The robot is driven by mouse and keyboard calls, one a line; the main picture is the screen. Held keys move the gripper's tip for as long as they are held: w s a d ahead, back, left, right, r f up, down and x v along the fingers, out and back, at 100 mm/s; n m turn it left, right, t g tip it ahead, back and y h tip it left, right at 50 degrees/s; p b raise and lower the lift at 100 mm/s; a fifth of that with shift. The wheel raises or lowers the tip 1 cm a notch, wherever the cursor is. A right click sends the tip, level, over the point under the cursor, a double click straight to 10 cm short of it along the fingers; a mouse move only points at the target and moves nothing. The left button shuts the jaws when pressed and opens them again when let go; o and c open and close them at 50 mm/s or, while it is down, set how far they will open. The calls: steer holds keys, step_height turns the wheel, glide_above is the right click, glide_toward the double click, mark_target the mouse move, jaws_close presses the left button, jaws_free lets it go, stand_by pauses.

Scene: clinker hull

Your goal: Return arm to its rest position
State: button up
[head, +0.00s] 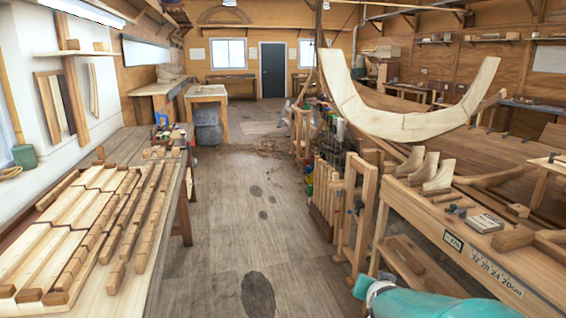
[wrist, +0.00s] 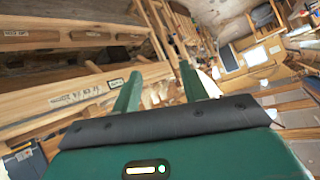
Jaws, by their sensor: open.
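My gripper (wrist: 160,90) shows in the wrist view with its two green fingers apart and nothing between them. The wrist view is tilted, with the bench and hull planks beyond the fingers. In the head view a teal part of my arm (head: 430,302) reaches in at the bottom right, beside the front of the right workbench (head: 480,262). The gripper's fingertips cannot be made out in the head view.
A left bench (head: 150,235) carries several wooden strips and blocks. The right workbench holds curved wooden pieces (head: 432,172) and small tools. A wooden frame (head: 358,205) and clamps stand at its left end.

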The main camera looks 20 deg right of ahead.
steer(key=s+a+r+n+y, duration=0.1)
steer(key=a+r+n+y, duration=0.15)
steer(key=a, duration=0.65)
steer(key=a+r+n+y, duration=0.2)
steer(key=a+n+y, duration=0.1)
steer(key=a, duration=0.5)
steer(key=s+a+r+n+g, duration=0.1)
steer(key=s+a+n+g, duration=0.2)
steer(key=s+a, duration=0.6)
steer(key=shift+s+a+r+n+g+y, duration=0.15)
steer(key=shift+a+r+n+g+y, duration=0.25)
steer(key=shift+n, duration=0.45)
steer(key=shift+c, duration=0.7)
steer(key=shift+d, duration=0.25)
